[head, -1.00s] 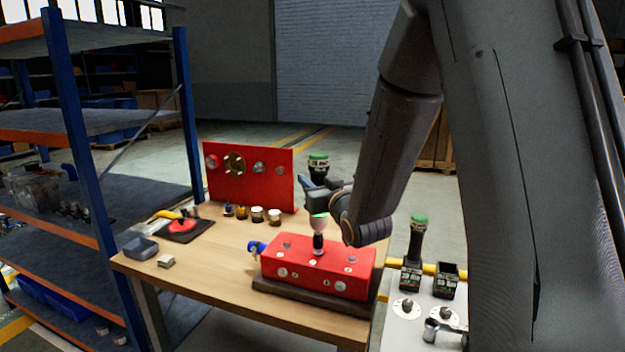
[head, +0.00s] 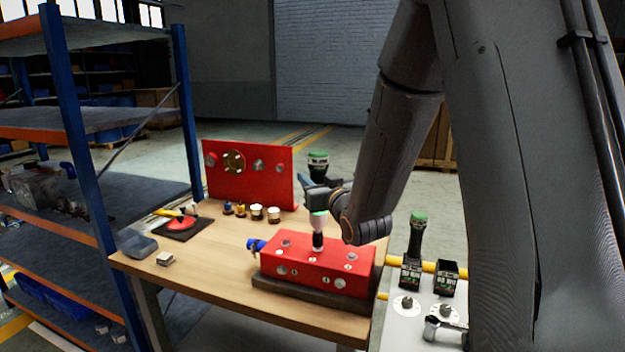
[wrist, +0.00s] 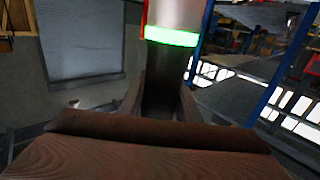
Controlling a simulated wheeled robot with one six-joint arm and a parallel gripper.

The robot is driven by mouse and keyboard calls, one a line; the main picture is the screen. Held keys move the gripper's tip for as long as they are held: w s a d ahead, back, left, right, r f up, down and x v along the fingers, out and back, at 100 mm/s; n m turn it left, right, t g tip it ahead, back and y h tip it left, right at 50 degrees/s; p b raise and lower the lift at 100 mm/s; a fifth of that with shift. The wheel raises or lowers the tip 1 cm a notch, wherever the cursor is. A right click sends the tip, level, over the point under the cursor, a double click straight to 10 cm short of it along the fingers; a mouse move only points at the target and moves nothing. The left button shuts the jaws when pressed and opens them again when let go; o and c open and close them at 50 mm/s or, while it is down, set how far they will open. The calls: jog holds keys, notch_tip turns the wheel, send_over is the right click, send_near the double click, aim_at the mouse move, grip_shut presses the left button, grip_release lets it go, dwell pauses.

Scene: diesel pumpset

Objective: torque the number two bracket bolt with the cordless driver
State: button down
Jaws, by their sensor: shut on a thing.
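My gripper (head: 320,200) is shut on the cordless driver (head: 319,226) and holds it upright over the red block (head: 318,268). Other bolt heads show on top at left (head: 286,243) and right (head: 351,256). In the wrist view the driver's silver body (wrist: 172,15) has a bright green ring between my fingers.
A red upright panel (head: 270,180), several small pots (head: 257,212) and a dark mat (head: 172,232) are on the wooden table (head: 215,262). A blue clamp (head: 256,246) is at the block's left. Another driver-like tool (head: 415,245) stands at right. A shelf rack (head: 70,195) is left.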

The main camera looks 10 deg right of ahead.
jog(key=shift+f+b, duration=0.9)
jog(key=shift+b, duration=0.25)
dwell(3.9)
jog(key=shift+r, duration=0.1)
